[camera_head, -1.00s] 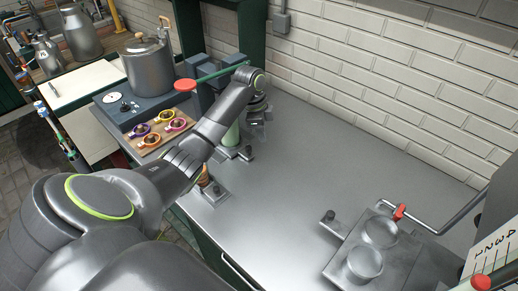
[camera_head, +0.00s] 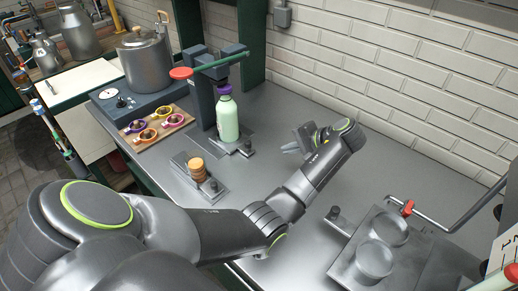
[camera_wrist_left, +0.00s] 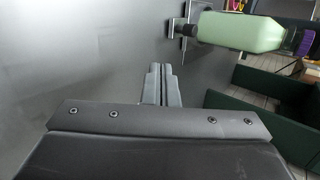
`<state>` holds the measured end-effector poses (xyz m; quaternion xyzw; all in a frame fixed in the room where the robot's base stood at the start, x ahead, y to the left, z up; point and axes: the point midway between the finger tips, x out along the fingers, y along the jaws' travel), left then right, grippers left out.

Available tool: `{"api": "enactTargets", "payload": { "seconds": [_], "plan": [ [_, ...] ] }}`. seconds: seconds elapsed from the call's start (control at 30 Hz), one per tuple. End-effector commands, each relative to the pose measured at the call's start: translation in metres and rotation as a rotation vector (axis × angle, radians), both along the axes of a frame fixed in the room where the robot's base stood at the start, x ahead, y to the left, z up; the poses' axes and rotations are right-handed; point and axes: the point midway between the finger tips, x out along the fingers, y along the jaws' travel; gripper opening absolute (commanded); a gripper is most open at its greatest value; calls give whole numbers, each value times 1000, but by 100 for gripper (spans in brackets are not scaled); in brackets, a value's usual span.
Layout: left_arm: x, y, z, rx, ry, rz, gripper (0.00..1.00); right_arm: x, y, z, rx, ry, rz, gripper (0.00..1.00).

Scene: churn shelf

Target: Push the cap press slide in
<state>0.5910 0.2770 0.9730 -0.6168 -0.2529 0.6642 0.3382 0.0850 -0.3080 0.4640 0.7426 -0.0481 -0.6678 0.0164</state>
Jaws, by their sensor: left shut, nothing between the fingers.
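The cap press (camera_head: 200,92) is a dark blue-grey frame with a green lever and red knob (camera_head: 181,73). A pale green bottle (camera_head: 228,120) with a purple cap (camera_head: 224,89) stands upright in front of it, on a flat metal slide (camera_head: 238,136) with a dark knob (camera_head: 247,148). My left gripper (camera_head: 286,150) is shut and empty above the counter, right of the slide and apart from it. In the left wrist view, its fingertips (camera_wrist_left: 160,68) point toward the slide knob (camera_wrist_left: 184,30), with the bottle (camera_wrist_left: 240,32) at upper right. My right gripper is out of view.
A second plate (camera_head: 190,182) holds a stack of wooden discs (camera_head: 196,168) at the counter's front edge. A board of colored cups (camera_head: 155,125) and a metal pot (camera_head: 146,62) are left. A metal fixture (camera_head: 360,275) with round cups is right. The counter middle is clear.

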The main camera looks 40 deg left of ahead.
Motion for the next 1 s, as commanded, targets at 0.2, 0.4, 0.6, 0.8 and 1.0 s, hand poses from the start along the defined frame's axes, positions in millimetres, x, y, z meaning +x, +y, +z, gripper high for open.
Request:
{"api": "enactTargets", "payload": {
  "seconds": [0.2,0.4,0.6,0.8,1.0],
  "plan": [
    [-8,-23,16,132,-95,86,0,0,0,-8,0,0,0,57],
    [-11,-21,19,165,-117,106,0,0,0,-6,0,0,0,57],
    [-12,7,4,166,-113,106,0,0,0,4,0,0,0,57],
    [-14,45,-20,165,-110,105,0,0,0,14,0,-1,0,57],
    [-14,78,-28,164,-114,106,0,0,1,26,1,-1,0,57]
  ]
}}
